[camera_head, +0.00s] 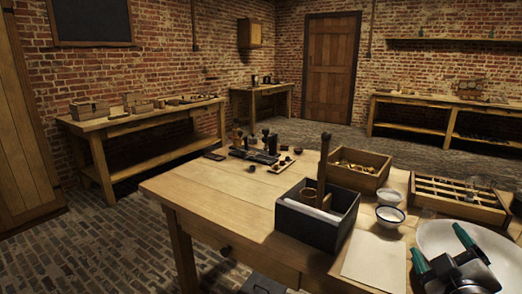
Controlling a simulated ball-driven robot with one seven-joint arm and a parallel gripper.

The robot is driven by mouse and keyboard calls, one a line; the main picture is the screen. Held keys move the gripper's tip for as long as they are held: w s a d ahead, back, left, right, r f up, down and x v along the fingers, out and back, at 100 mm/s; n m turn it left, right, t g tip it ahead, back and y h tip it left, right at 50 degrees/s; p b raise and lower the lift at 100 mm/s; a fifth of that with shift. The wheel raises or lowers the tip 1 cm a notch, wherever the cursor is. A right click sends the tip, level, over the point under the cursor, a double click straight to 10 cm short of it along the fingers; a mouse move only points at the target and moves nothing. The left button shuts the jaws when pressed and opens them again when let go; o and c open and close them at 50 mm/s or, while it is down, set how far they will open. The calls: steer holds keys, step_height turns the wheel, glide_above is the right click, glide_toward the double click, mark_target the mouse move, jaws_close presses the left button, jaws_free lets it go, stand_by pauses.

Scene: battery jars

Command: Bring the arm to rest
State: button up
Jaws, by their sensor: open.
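My gripper (440,248) is at the bottom right corner of the view, low and near the camera. Its two dark fingers with green tips are spread apart, and nothing shows between them. The rest of my arm is mostly cut off by the frame edge. A large white round surface (495,240) lies behind and around the gripper. I cannot tell whether the gripper touches it. A pale sheet (372,262) lies flat on the wooden table (215,195) to the left of the gripper.
A dark open box (305,228) holds a few items. Beyond stand two white bowls (390,215), a wooden box of brass-coloured pieces (338,177) and a compartment tray (470,210). Small dark items (262,156) crowd the far table edge. The table's left part is clear. Benches (150,120) line the brick walls.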

steer(key=s+a+f+m+g+y+b, duration=0.15)
steer(key=s+f+g, duration=0.3)
steer(key=f, duration=0.65)
steer(key=s+a+f+m+g+y, duration=0.1)
steer(key=s+a+f+m+g, duration=0.15)
steer(key=s+f, duration=0.6)
steer(key=s+a+f+m+g+y+b, duration=0.1)
steer(key=s+a+f+m+g+y, duration=0.2)
steer(key=s+f+g, duration=1.05)
steer(key=s+r+t+p, duration=0.4)
steer(key=s+r+p, duration=0.1)
steer(key=r+p, duration=0.8)
steer(key=p, duration=0.3)
steer(key=shift+s+r+t, duration=0.15)
steer(key=shift+s+t, duration=0.2)
steer(key=shift+s, duration=0.05)
